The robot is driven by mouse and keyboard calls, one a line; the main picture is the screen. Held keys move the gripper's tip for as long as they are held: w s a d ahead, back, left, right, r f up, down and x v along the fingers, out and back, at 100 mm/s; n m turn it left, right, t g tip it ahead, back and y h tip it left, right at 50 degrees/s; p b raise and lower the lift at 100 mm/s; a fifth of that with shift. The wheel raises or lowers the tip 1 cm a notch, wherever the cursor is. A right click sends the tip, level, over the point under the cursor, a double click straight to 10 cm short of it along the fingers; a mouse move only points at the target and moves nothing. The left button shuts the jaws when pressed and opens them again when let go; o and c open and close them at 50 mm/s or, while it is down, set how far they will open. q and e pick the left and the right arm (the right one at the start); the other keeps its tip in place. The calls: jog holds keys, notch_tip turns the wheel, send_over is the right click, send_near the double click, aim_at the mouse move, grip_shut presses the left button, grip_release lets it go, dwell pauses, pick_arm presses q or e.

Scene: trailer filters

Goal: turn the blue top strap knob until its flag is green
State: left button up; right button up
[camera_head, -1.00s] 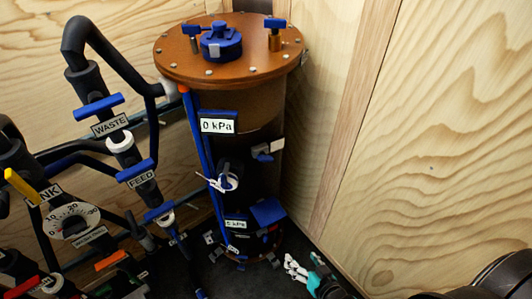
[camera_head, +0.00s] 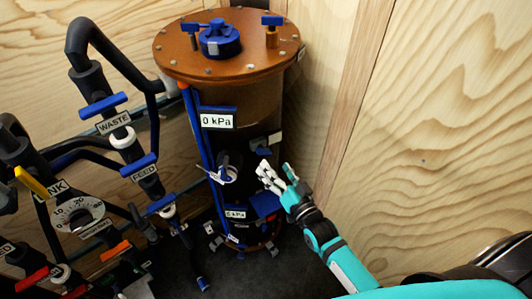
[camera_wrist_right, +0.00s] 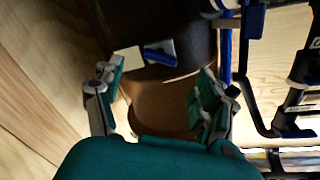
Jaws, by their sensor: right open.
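The blue top strap knob (camera_head: 261,151) sits on the right side of the dark filter column, below the upper pressure display. A pale, whitish flag (camera_head: 275,138) sits beside it; it does not look green. In the right wrist view, the blue knob (camera_wrist_right: 160,53) and pale flag (camera_wrist_right: 128,60) lie beyond the fingertips, between the two fingers. My right gripper (camera_head: 277,171) is open and empty, just below and right of the knob and apart from it. It also shows in the right wrist view (camera_wrist_right: 157,92). My left gripper is out of view.
The column has a brown lid (camera_head: 228,65) with blue valves. A display (camera_head: 217,121) reads 0 kPa. A blue box (camera_head: 266,204) sits lower on the column. Pipes with a WASTE label (camera_head: 114,122) crowd the left. A wooden wall (camera_head: 430,150) closes the right.

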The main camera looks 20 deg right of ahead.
aim_at(265, 154)
jog(key=w, duration=0.4)
jog(key=w+a, duration=0.1)
jog(key=w, duration=0.1)
jog(key=shift+w, duration=0.15)
jog(key=c, duration=1.2)
